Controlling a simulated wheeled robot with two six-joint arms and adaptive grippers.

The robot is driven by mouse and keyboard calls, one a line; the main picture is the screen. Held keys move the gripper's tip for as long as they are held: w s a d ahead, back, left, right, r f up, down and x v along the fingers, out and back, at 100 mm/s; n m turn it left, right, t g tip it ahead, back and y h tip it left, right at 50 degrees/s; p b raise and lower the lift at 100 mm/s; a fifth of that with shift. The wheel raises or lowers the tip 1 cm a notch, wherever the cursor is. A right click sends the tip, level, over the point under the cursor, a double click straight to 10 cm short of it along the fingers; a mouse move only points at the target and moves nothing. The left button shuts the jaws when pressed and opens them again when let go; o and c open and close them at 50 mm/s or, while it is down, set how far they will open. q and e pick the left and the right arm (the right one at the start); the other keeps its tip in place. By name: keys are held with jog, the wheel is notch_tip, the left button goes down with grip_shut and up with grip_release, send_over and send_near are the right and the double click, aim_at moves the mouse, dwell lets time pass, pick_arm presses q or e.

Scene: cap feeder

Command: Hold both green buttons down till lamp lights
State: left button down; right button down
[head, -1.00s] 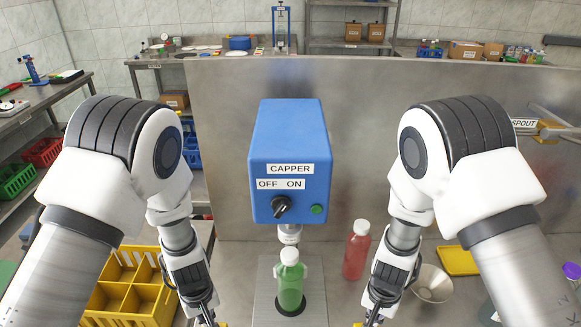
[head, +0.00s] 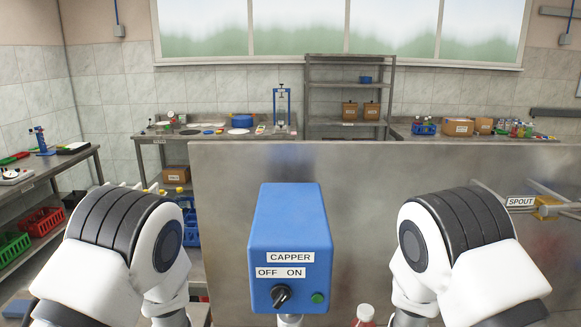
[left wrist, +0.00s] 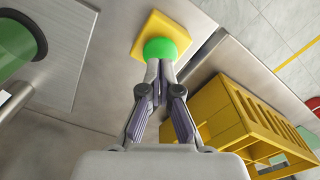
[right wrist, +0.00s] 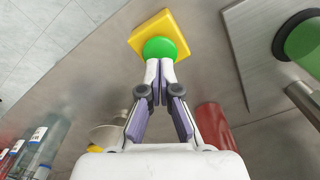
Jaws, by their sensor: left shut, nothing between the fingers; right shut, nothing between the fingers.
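In the left wrist view a round green button (left wrist: 160,48) sits on a yellow base (left wrist: 165,28). My left gripper (left wrist: 160,66) is shut and empty, its fingertips at the button's near edge. In the right wrist view a second green button (right wrist: 160,47) sits on a yellow base (right wrist: 152,28). My right gripper (right wrist: 160,64) is shut and empty, its tips at that button's edge. I cannot tell how far either button is pressed. The blue capper (head: 290,225) has a black OFF/ON knob (head: 280,296) and a small round green piece (head: 317,298); whether it is lit is unclear.
A yellow divided crate (left wrist: 228,118) stands beside my left gripper. A red bottle (right wrist: 212,122) is near my right gripper, with a pale bowl (right wrist: 104,134) on its other side. A steel panel (head: 400,170) rises behind the capper.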

pick_arm(q)
jog(key=shift+f, duration=1.2)
dwell(1.1)
jog(key=shift+r, duration=0.1)
pick_arm(e)
jog(key=shift+f, duration=1.2)
dwell(1.3)
jog(key=shift+r, duration=0.1)
dwell(0.3)
dwell(1.0)
